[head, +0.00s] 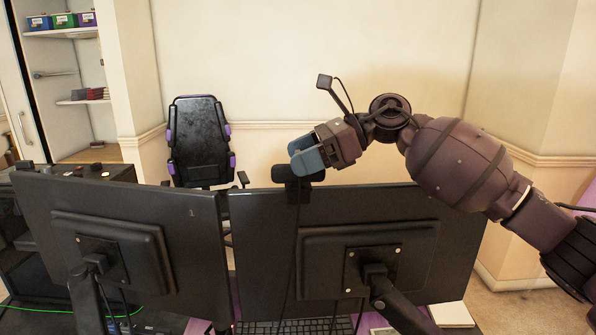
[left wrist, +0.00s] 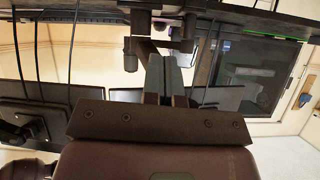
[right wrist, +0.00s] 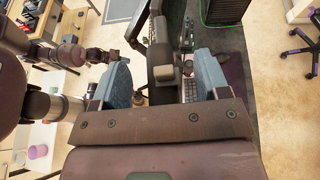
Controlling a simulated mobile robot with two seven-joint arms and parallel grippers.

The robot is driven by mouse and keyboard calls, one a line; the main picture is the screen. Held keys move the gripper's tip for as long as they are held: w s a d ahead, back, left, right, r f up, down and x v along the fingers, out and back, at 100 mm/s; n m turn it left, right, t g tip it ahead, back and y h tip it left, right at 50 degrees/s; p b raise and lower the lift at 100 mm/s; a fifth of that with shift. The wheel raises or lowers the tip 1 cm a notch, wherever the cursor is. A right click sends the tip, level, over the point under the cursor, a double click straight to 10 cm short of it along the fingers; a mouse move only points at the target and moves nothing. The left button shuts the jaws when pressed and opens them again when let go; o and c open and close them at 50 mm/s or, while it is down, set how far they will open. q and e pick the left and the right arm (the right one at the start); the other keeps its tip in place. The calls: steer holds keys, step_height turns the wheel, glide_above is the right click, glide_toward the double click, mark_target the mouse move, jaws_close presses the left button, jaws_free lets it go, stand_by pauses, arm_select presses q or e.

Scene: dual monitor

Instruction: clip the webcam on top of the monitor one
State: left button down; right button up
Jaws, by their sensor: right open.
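Two black monitors are seen from behind, a left one (head: 190,215) and a right one (head: 260,215); which is monitor one I cannot tell. A small black webcam (head: 298,188) sits at the top edge of the right monitor, its cable hanging down the back. Whether it is fully seated I cannot tell. My right gripper (head: 308,156) is just above the webcam. In the right wrist view its blue fingers (right wrist: 163,80) are spread to either side of the webcam (right wrist: 163,72), apart from it. My left gripper (left wrist: 164,78) shows in the left wrist view, fingers together and empty.
A black and purple chair (head: 198,140) stands behind the monitors. A shelf (head: 62,33) with small boxes is at the far left. A keyboard (head: 300,327) lies on the desk below the right monitor.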

steer(key=shift+a+f, duration=0.2)
steer(key=shift+a, duration=0.2)
steer(key=c, duration=1.1)
